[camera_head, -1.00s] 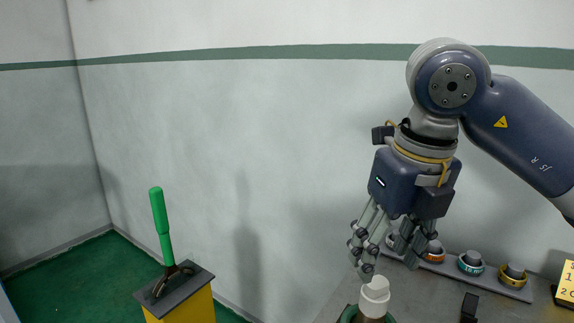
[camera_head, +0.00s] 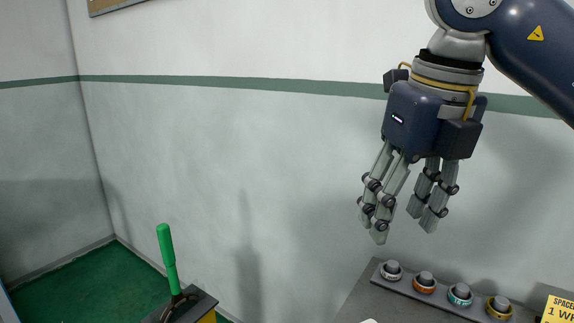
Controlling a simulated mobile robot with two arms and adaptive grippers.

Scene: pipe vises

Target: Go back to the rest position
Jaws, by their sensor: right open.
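My right gripper (camera_head: 406,222) hangs at the right of the head view, fingers pointing down. It is open and empty, with a clear gap between its fingers. It is above the grey bench (camera_head: 362,301) and apart from everything on it. A small part of a white thing (camera_head: 369,321) shows at the bottom edge; the rest of it is cut off. My left gripper is not in view.
A rail with several coloured-ringed knobs (camera_head: 424,280) runs along the back of the bench. A yellow sign (camera_head: 558,311) stands at the right edge. A green-handled lever (camera_head: 167,256) rises from a yellow stand at lower left. The wall is behind.

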